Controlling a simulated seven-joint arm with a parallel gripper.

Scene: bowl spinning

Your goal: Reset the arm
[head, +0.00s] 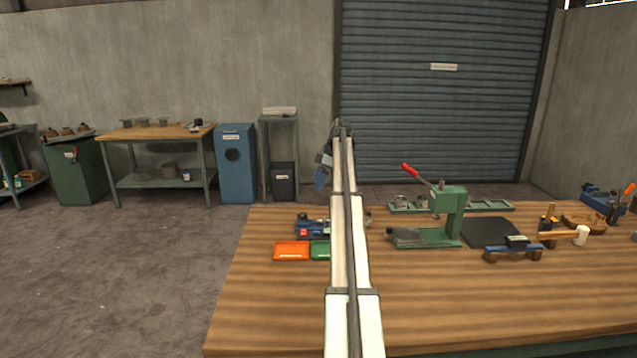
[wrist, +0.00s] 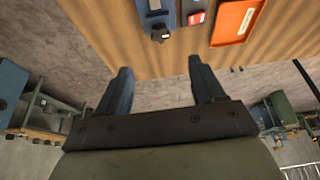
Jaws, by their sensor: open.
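My arm stretches forward over the wooden workbench in the head view, and my gripper (head: 321,174) shows as a blue-grey shape at its far end, above the bench's far left edge. In the wrist view my gripper (wrist: 160,85) has its two fingers spread wide with nothing between them. Past the fingertips are the bench edge and grey floor. The gripper touches nothing that I can see. My arm hides part of the bench middle in the head view.
The workbench (head: 270,310) bears an orange tray (head: 291,251), a green tray (head: 320,250), a blue device (head: 312,228) and a green press with a red lever (head: 450,215). A black mat (head: 490,233) and hand tools lie right. The bench front is clear.

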